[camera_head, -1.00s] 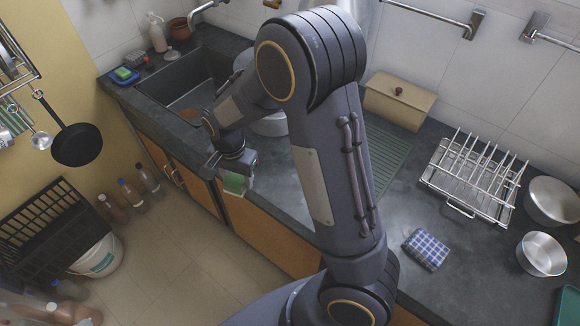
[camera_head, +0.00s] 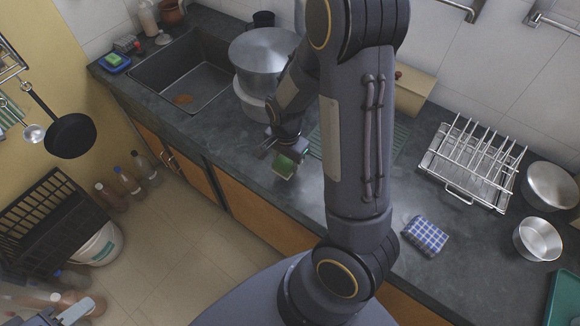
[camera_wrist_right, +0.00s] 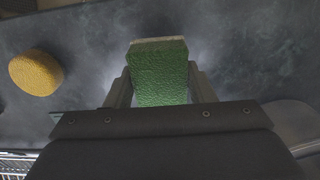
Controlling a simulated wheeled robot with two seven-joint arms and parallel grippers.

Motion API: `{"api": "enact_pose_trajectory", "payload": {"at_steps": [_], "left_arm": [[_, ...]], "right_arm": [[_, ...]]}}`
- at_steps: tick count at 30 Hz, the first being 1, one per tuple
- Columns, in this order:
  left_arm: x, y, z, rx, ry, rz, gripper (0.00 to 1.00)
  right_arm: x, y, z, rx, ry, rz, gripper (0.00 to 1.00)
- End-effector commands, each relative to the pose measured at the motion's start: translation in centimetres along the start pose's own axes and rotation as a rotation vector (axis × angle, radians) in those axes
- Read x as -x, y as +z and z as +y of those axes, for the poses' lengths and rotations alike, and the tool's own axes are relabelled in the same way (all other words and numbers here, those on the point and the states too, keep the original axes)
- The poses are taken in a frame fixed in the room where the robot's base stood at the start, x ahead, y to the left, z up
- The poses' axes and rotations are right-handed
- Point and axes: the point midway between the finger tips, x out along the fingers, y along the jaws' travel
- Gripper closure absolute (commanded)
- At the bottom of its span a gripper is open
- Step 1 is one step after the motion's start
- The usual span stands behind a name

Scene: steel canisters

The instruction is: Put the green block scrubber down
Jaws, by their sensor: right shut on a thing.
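The green block scrubber (camera_head: 284,166) is held in my right gripper (camera_head: 279,153), over the dark worktop in front of the big pot. In the right wrist view the scrubber (camera_wrist_right: 160,75) is upright between the two fingers (camera_wrist_right: 161,88), green with a pale edge at its far end. I cannot tell whether it touches the worktop. Part of my left gripper (camera_head: 72,312) shows at the lower left, over the floor; its fingertips are not clear.
A yellow round sponge (camera_wrist_right: 36,72) lies on the dark surface in the wrist view. A lidded pot (camera_head: 262,55), a sink (camera_head: 180,75), a ribbed green mat (camera_head: 318,140), a wire rack (camera_head: 470,165) and a folded checked cloth (camera_head: 426,236) are around. Worktop left of the cloth is partly clear.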

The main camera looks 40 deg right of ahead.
Motion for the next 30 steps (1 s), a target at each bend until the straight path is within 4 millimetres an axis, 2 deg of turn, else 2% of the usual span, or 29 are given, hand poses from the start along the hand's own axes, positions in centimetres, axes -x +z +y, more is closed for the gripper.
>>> {"api": "enact_pose_trajectory", "payload": {"at_steps": [5, 11, 23, 24, 28, 30], "left_arm": [[0.0, 0.0, 0.0, 0.0, 0.0, 0.0, 0.64], [-0.2, 0.1, -0.1, 0.0, 0.0, 0.0, 0.64], [-0.5, 0.3, -0.2, 0.0, 0.0, 0.0, 0.64], [-0.4, 0.2, -0.2, 0.0, 0.0, 0.0, 0.64], [-0.4, 0.2, -0.2, 0.0, 0.0, 0.0, 0.64], [-0.4, 0.2, -0.2, 0.0, 0.0, 0.0, 0.64]], "right_arm": [[-1.3, -0.7, 0.9, -0.002, 0.004, -0.002, 0.76], [-4.0, -0.6, 0.7, 0.001, 0.002, -0.001, 0.76], [-4.6, -0.6, 0.6, 0.002, 0.0, 0.0, 0.76], [-4.4, -0.6, 0.6, 0.002, 0.0, 0.0, 0.47], [-4.4, -0.6, 0.6, 0.002, 0.0, 0.0, 0.3], [-4.4, -0.6, 0.6, 0.002, 0.0, 0.0, 0.29]]}}
